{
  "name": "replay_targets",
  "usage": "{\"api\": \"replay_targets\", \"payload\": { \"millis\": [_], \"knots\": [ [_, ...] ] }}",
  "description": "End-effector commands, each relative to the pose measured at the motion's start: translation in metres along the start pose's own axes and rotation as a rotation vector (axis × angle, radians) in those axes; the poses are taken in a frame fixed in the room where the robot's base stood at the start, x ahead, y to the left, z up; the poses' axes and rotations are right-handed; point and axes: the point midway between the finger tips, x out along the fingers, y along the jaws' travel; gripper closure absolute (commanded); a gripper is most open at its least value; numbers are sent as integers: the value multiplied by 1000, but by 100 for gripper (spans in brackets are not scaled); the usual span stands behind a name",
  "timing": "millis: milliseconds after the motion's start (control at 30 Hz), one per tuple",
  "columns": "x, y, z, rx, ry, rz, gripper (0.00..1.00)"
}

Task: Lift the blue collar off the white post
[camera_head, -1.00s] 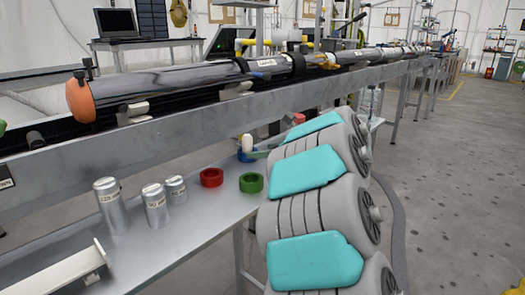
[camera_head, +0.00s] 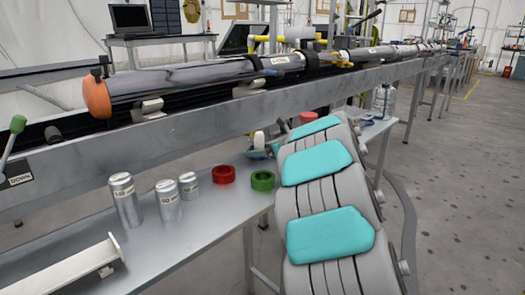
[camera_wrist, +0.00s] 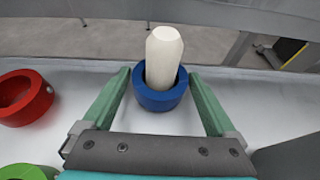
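The white post (camera_wrist: 163,55) stands upright with a rounded, faceted top. The blue collar (camera_wrist: 160,97) sits around its lower part, close to the tabletop. My gripper (camera_wrist: 160,76) is open, with one green finger on each side of the collar. The fingertips are very close to the collar's sides, and I cannot tell whether either one touches. In the head view, the white post (camera_head: 259,138) and the blue collar (camera_head: 257,153) are small and partly hidden by my gripper and arm.
A red collar (camera_wrist: 24,97) lies left of the blue one, and a green collar (camera_wrist: 28,172) is nearer, at the lower left. Several metal cylinders (camera_head: 125,200) stand on the grey table (camera_head: 200,235). A long rail with a steel tube (camera_head: 185,76) runs behind.

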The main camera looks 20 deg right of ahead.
Motion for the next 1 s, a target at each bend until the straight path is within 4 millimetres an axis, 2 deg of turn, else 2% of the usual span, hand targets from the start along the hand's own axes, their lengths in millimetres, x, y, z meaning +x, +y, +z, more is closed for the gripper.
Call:
{"api": "replay_targets", "payload": {
  "millis": [67, 667, 700, 1000],
  "knots": [
    [0, 0, 0, 0, 0, 0, 18],
    [0, 0, 0, 0, 0, 0, 86],
    [0, 0, 0, 0, 0, 0, 28],
    [0, 0, 0, 0, 0, 0, 61]
  ]
}}
